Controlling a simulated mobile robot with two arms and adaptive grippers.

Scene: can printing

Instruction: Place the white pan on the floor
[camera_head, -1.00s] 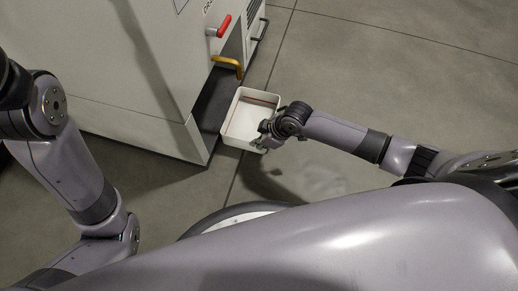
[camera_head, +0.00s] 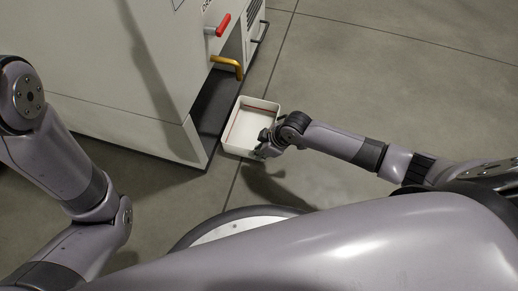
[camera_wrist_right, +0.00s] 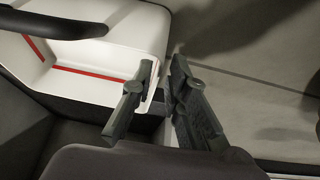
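The white pan (camera_head: 243,128) is a rectangular open tray with a red line inside. It is in the middle of the head view, beside the machine's dark lower opening. My right gripper (camera_head: 264,147) is at the pan's near right side. In the right wrist view, the fingers of this gripper (camera_wrist_right: 163,80) are closed on the wall of the pan (camera_wrist_right: 130,45), one on each side. A shadow lies on the grey floor (camera_head: 330,90) below the arm; the pan's underside and its gap to the floor are hidden. My left gripper is out of view.
A white machine (camera_head: 90,70) stands at the left, with a red handle (camera_head: 222,26), a yellow handle (camera_head: 228,63) and a black handle (camera_head: 262,32). In the right wrist view, a dark bar (camera_wrist_right: 50,22) crosses above the pan. Open floor lies to the right.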

